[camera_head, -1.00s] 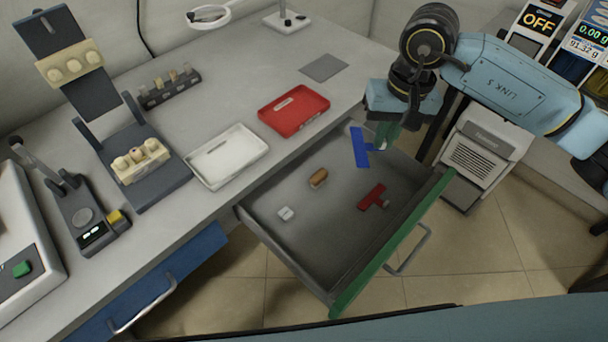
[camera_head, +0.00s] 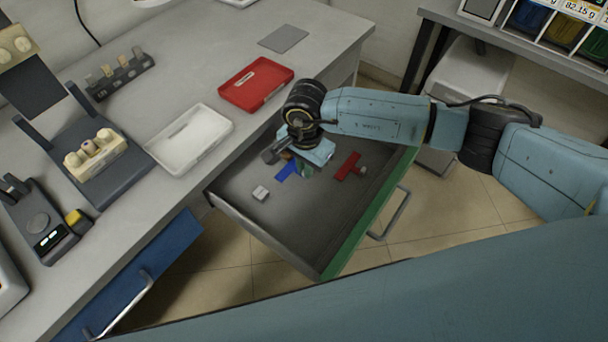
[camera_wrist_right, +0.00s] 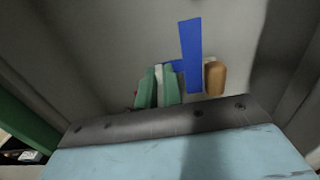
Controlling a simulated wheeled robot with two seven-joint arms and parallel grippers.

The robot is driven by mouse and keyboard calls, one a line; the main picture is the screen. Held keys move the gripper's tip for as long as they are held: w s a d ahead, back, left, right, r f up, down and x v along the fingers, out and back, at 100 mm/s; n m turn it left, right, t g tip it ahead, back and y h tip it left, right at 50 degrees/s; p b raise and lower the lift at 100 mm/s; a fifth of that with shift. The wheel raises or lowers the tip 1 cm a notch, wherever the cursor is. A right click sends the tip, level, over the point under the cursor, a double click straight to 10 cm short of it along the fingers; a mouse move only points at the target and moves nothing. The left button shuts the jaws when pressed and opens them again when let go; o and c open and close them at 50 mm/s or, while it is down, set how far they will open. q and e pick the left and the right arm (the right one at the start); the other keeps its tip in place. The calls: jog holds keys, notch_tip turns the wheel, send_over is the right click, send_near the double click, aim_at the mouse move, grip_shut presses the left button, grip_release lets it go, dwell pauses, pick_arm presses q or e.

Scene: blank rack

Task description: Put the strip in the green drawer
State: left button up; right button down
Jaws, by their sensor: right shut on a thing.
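The blue strip (camera_head: 287,171), a flat bar with a short side arm, is at my right gripper (camera_head: 304,170) inside the outline of the open green-fronted drawer (camera_head: 347,242). In the right wrist view, the green fingers (camera_wrist_right: 158,88) are shut on a pale part beside the blue strip (camera_wrist_right: 190,50), whose side arm runs to them. Whether the strip touches the drawer floor, I cannot tell. My right arm partly hides this spot in the head view. My left gripper is not in view.
The drawer also holds a red T-shaped piece (camera_head: 349,166), a small white block (camera_head: 260,193) and a brown rounded piece (camera_wrist_right: 215,77) close beside the strip. A white tray (camera_head: 190,138) and a red tray (camera_head: 256,83) stand on the bench. A blue drawer (camera_head: 140,280) is slightly open.

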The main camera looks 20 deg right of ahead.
notch_tip(320, 180, down, 4)
jog(key=shift+b, duration=0.45)
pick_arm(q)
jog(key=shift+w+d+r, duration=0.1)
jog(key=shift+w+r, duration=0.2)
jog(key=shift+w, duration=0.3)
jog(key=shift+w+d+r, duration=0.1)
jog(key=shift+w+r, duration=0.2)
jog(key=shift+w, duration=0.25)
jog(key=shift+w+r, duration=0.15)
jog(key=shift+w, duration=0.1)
pick_arm(e)
jog(key=shift+f, duration=0.15)
jog(key=c, duration=1.5)
grip_release()
jog(key=shift+c, duration=0.2)
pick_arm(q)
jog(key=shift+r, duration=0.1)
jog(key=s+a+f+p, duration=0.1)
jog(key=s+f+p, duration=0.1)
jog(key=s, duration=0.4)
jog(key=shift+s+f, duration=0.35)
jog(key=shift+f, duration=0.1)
pick_arm(e)
notch_tip(320, 180, up, 12)
jog(key=shift+r, duration=0.15)
